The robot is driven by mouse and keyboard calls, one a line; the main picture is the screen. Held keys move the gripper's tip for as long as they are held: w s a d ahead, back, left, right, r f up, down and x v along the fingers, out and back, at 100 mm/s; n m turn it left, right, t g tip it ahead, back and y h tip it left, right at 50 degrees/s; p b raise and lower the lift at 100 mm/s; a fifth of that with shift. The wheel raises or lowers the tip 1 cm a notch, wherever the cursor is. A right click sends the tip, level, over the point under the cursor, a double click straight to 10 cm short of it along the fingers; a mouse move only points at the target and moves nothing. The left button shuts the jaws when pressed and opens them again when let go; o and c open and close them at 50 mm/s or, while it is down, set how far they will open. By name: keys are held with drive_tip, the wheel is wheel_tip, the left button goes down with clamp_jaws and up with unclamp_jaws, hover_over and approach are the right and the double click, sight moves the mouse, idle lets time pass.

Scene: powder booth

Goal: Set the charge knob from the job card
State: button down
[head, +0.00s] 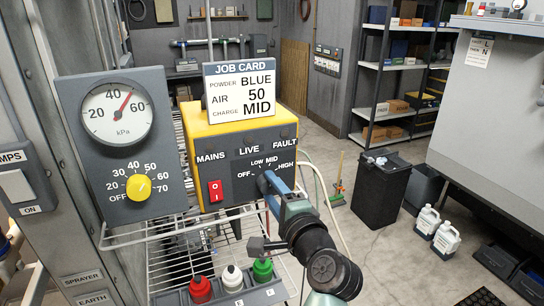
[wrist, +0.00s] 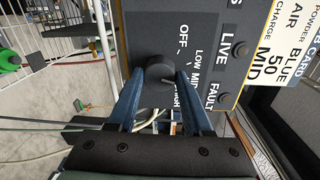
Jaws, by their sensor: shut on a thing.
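The job card (head: 240,92) on top of the yellow powder unit (head: 205,135) reads POWDER BLUE, AIR 50, CHARGE MID. The charge knob (wrist: 155,72) is black and round, on the unit's dark front panel, with OFF, LOW, MID and HIGH around it. My gripper (wrist: 158,82) has its two blue fingers shut on the knob, one on each side. A pale mark on the knob faces the MID and HIGH side; I cannot tell exactly which. In the head view my gripper (head: 267,183) hides most of the knob.
A grey box left has a gauge (head: 117,112) with its needle near 50 and a yellow knob (head: 139,187). A red switch (head: 216,190) sits on the panel. Red, white and green-capped bottles (head: 232,277) stand in a rack below. A wire shelf (head: 165,235) lies underneath.

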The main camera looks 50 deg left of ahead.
drive_tip(key=shift+m+p, duration=0.3)
drive_tip(key=shift+m, duration=0.2)
drive_tip(key=shift+c, duration=1.6)
unclamp_jaws()
drive_tip(key=b+v, duration=0.4)
drive_tip(key=v, duration=0.9)
drive_tip(key=shift+b, duration=0.4)
